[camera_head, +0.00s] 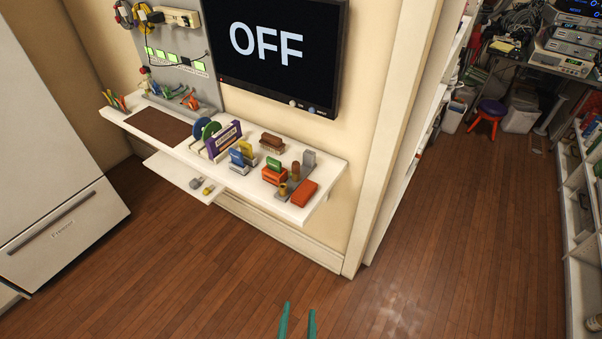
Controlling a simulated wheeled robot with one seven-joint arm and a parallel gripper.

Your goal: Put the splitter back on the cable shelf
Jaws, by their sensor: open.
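My gripper (298,309) shows as two teal fingers at the bottom edge, open with bare floor between them. It is apart from the shelves and holds nothing visible. A long white wall shelf (333,172) stands up and left of it, with a brown mat (158,127) and several small coloured items on top. A smaller white shelf (172,171) below carries a few small grey and yellow parts (207,189). No label marks the cable shelf, and I cannot tell which item, if any, is the splitter.
A black screen (278,45) reading OFF hangs above the long shelf. A white cabinet (60,215) stands at the left. Racks line the right edge, and a red and blue stool (490,112) stands at the back. The wooden floor (440,230) is clear.

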